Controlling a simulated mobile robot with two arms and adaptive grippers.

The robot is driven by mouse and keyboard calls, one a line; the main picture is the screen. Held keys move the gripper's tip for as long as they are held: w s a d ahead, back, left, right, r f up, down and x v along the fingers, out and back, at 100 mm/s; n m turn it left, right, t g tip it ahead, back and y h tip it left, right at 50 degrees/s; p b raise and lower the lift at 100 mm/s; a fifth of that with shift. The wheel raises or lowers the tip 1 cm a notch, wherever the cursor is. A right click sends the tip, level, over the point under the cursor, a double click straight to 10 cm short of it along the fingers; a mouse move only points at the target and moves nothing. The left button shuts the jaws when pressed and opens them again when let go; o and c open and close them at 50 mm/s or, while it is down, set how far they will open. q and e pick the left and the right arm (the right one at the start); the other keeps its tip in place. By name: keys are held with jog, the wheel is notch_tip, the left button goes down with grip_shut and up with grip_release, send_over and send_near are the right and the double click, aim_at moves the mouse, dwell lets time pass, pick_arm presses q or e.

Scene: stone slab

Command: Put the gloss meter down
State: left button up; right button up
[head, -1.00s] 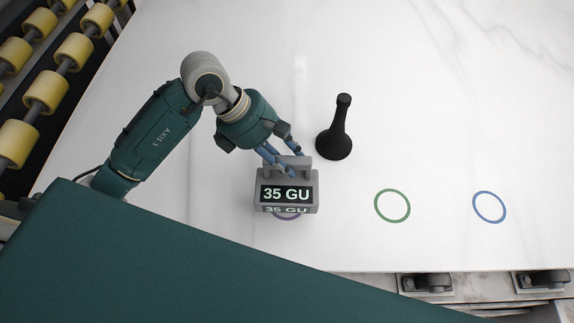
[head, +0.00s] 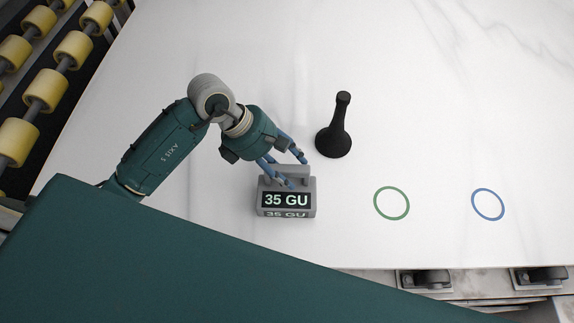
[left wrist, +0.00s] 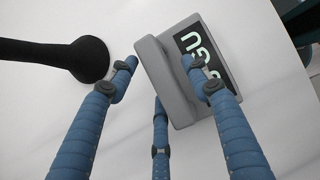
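The gloss meter (head: 286,213) is a grey box with a handle on top and a display reading "35 GU". It sits upright on the white stone slab (head: 430,130) and covers the spot where a purple ring showed earlier. My left gripper (head: 294,171) is just above it, its blue fingers spread on either side of the handle. The left wrist view shows the grey meter (left wrist: 167,85) with the fingers of my left gripper (left wrist: 160,72) apart around the handle; exact contact is unclear. My right gripper is not in view.
A black bell-shaped object with a tall neck (head: 334,141) stands close to the right of my left gripper. A green ring (head: 376,208) and a blue ring (head: 475,208) are marked on the slab, both bare. Yellow rollers (head: 45,90) line the left side.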

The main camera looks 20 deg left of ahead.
pick_arm(q)
jog(key=shift+r, duration=0.15)
jog(key=b+v, duration=0.2)
jog(key=v, duration=1)
dwell(0.3)
